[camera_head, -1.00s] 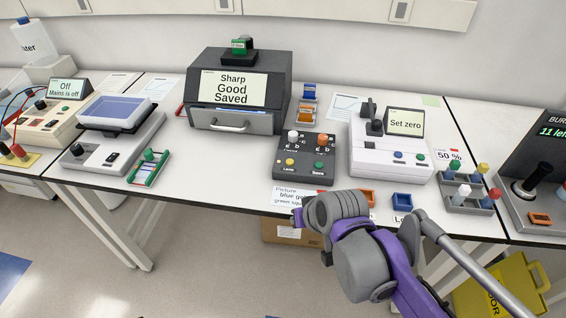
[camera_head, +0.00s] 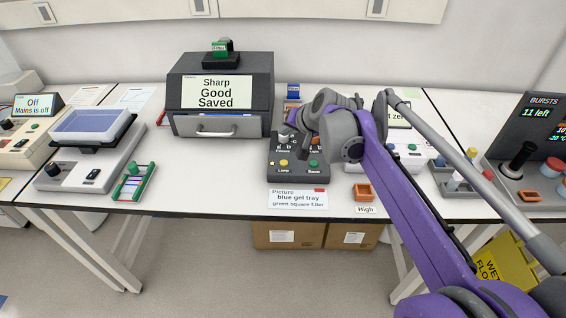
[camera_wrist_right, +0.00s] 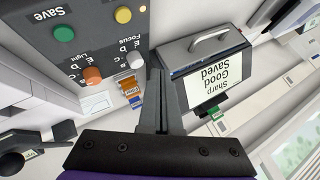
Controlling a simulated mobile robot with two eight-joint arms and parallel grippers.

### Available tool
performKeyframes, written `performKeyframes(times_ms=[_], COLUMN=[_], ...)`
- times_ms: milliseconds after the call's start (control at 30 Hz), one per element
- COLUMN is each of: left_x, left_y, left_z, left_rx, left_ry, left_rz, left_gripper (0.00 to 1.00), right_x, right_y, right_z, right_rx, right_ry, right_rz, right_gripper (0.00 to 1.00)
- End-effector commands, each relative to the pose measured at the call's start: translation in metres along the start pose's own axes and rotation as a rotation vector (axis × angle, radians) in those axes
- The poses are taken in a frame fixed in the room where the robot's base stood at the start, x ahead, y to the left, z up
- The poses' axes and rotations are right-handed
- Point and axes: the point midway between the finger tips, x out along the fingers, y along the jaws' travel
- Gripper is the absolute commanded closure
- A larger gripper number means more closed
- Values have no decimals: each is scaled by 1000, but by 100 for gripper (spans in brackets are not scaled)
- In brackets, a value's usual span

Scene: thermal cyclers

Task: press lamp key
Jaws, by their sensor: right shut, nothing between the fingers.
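The lamp key is the yellow button (camera_head: 284,162) on the front left of a dark grey control box (camera_head: 298,177), with the label Lamp below it. It also shows at the top edge of the right wrist view (camera_wrist_right: 123,14). The green Save button (camera_head: 314,163) is to its right. My right gripper (camera_wrist_right: 158,72) is shut and empty, with its fingers over the back part of the box in the head view. It appears apart from the yellow button. My left gripper is out of view.
A dark imager (camera_head: 222,124) whose screen reads "Sharp Good Saved" stands left of the box. A white device (camera_head: 419,160) stands right, partly behind my arm.

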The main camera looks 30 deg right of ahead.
Motion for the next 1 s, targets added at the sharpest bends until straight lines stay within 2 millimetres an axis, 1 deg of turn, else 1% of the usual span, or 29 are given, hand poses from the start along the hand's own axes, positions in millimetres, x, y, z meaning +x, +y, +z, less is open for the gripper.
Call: performKeyframes(times_ms=[167, 333, 467, 700, 900, 1000], left_x=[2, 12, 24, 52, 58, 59], left_y=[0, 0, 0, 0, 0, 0], left_z=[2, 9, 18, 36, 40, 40], left_rx=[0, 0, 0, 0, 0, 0], left_ry=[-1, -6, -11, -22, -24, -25], left_rz=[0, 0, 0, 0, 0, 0], left_gripper=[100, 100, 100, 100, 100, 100], right_x=[2, 11, 22, 48, 60, 62], right_y=[2, 8, 16, 34, 43, 45], right_z=[2, 9, 18, 36, 44, 45], right_rx=[-1, -1, -1, -1, -2, -2], right_ry=[-1, -2, -3, -2, -1, -1], right_rz=[0, 1, 1, 2, 1, 1], right_gripper=[100, 100, 100, 100, 100, 100])
